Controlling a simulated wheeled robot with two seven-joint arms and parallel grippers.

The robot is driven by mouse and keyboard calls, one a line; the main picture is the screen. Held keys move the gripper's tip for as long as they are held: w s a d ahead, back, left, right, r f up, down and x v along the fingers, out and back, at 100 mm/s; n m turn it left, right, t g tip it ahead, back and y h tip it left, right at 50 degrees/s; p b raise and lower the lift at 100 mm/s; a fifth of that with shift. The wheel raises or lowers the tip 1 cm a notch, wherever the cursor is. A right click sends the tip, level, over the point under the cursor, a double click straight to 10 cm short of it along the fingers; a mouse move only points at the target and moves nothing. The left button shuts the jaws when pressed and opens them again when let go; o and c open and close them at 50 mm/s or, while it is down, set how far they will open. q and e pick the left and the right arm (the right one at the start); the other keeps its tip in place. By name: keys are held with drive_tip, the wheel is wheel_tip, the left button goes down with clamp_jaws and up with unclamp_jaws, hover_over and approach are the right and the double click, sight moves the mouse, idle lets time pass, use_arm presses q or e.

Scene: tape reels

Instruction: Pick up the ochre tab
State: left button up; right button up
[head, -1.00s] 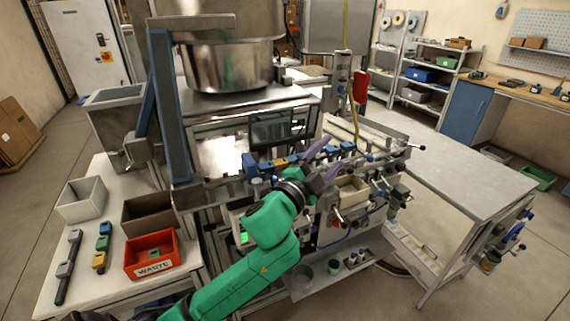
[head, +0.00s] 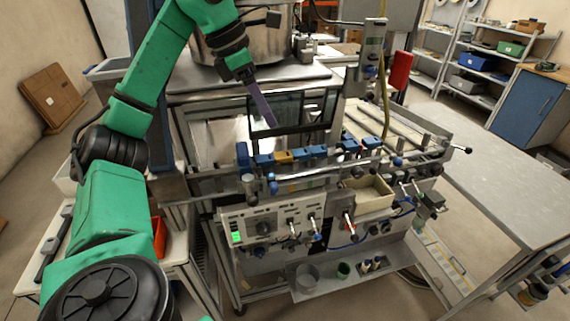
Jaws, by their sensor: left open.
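The ochre tab (head: 284,157) sits in a row of blue tabs (head: 264,160) along the front rail of the machine. Blue tabs stand on both sides of it. My left gripper (head: 270,120), with purple fingers, points down above and slightly left of the ochre tab, in front of the dark screen. It is open and apart from the tab, and nothing shows between its fingers. The fingers overlap in this view, so the gap between them is hard to see. My right gripper is not in view.
A dark-framed screen (head: 308,112) stands close behind the rail. A control panel (head: 270,226) with levers and a beige bin (head: 368,195) are below it. A grey table (head: 500,170) at the right is clear on top. A large metal pot (head: 235,50) is behind.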

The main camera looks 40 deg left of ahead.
sight(282, 155)
use_arm(q)
drive_tip(key=x, duration=0.7)
drive_tip(key=s+x, duration=0.1)
drive_tip(key=x, duration=0.3)
drive_tip(key=shift+a+f, duration=0.3)
drive_tip(key=shift+f, duration=0.1)
clamp_jaws()
